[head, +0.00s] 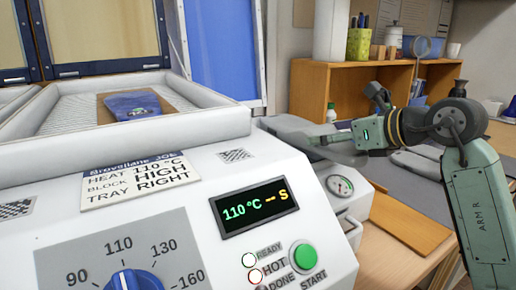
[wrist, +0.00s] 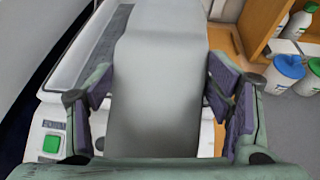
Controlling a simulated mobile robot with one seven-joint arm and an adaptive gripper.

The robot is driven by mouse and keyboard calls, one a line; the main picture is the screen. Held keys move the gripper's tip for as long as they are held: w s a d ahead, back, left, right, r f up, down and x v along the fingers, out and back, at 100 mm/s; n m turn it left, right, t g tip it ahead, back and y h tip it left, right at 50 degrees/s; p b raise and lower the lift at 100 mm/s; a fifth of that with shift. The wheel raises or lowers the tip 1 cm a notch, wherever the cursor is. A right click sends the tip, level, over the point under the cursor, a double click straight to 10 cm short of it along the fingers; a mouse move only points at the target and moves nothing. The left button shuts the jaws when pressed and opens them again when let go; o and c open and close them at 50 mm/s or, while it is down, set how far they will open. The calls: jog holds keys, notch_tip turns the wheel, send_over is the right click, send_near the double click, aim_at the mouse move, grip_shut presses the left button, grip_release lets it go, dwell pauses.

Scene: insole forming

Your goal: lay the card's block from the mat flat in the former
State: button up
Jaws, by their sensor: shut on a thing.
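My gripper (wrist: 160,103) is shut on a long, smooth grey block (wrist: 158,60), with a purple-padded finger on each side. In the head view my gripper (head: 330,140) holds the block (head: 284,125) behind the white heater's right corner. The block is above a white unit with a round gauge (head: 341,186), which looks like the former; its top is mostly hidden. The wrist view shows a pale-rimmed bed (wrist: 84,65) under and left of the block. The dark mat (head: 450,189) lies right, with another grey block (head: 418,164) on it.
The white heater (head: 60,235) fills the near left; its display (head: 255,212) reads 110°C. A blue piece (head: 133,104) lies on a brown board in its top tray. A wooden shelf (head: 355,67) stands behind. Bottles (wrist: 285,72) stand at the wrist view's right.

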aim_at(272, 126)
jog(key=w+a+p, duration=0.1)
jog(key=w+a, duration=0.2)
jog(key=a, duration=0.1)
jog(key=w+a+p, duration=0.2)
jog(key=a, duration=0.2)
jog(key=w+a+f+p, duration=0.1)
jog(key=w+a, duration=0.2)
jog(key=a, duration=0.1)
jog(key=shift+w+p, duration=0.3)
jog(key=shift+p, duration=0.1)
jog(key=shift+w+a+f, duration=0.1)
jog(key=shift+a+f, duration=0.05)
jog(key=shift+a, duration=0.05)
notch_tip(272, 126, down, 3)
jog(key=shift+f+p, duration=0.15)
jog(key=shift+p, duration=0.75)
jog(key=shift+f, duration=0.1)
jog(key=shift+f, duration=0.1)
jog(key=shift+f+b, duration=0.35)
jog(key=shift+b, duration=0.25)
jog(key=shift+f+b, duration=0.2)
jog(key=shift+b, duration=0.1)
jog(key=o, duration=1.6)
